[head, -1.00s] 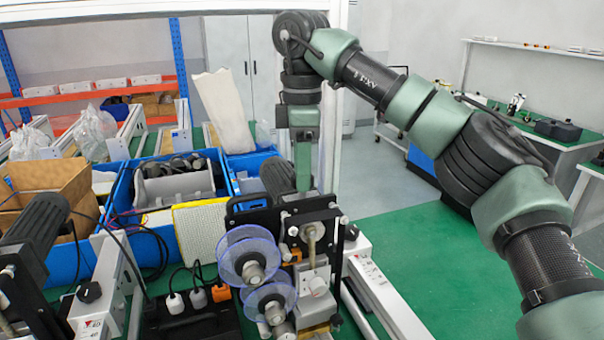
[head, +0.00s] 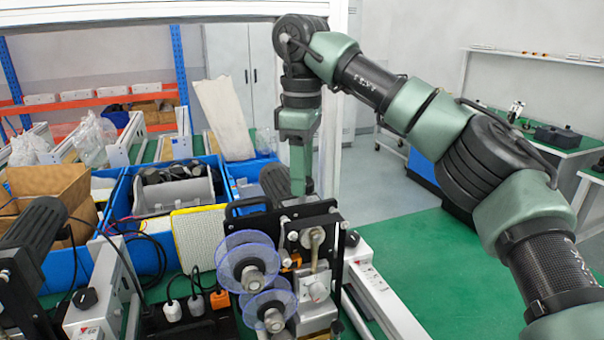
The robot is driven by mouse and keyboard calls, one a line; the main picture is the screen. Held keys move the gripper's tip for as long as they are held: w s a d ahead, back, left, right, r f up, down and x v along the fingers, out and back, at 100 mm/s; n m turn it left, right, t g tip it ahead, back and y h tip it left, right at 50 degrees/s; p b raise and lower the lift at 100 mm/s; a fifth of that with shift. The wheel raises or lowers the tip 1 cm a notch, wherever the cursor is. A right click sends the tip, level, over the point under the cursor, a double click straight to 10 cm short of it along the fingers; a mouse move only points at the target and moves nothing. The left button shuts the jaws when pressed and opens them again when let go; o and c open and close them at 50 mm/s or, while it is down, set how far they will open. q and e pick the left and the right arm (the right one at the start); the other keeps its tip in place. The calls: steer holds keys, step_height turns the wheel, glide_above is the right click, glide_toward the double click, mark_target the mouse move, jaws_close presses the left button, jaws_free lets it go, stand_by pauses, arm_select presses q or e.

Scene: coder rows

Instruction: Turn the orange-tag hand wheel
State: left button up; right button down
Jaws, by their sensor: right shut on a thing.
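My right gripper (head: 299,190) points straight down at the back of the black coder (head: 322,222) in the middle of the head view. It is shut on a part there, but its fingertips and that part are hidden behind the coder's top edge. I cannot make out a hand wheel with an orange tag. A small orange patch (head: 296,260) shows on the coder's front, beside a metal lever and knobs. Two clear blue-rimmed reels (head: 247,262) sit on its left side. My left gripper is not in view.
A black motor (head: 277,181) stands close left of my right gripper. A power strip with cables and an orange plug (head: 220,299) lies left of the reels. Blue bins (head: 122,205) and a cardboard box (head: 50,187) stand behind.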

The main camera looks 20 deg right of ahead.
steer(key=c, duration=0.9)
jaws_free()
steer(key=shift+o, duration=0.2)
steer(key=shift+r, duration=0.1)
step_height(320, 180, up, 8)
steer(key=shift+f+p, duration=0.2)
steer(key=shift+p, duration=0.75)
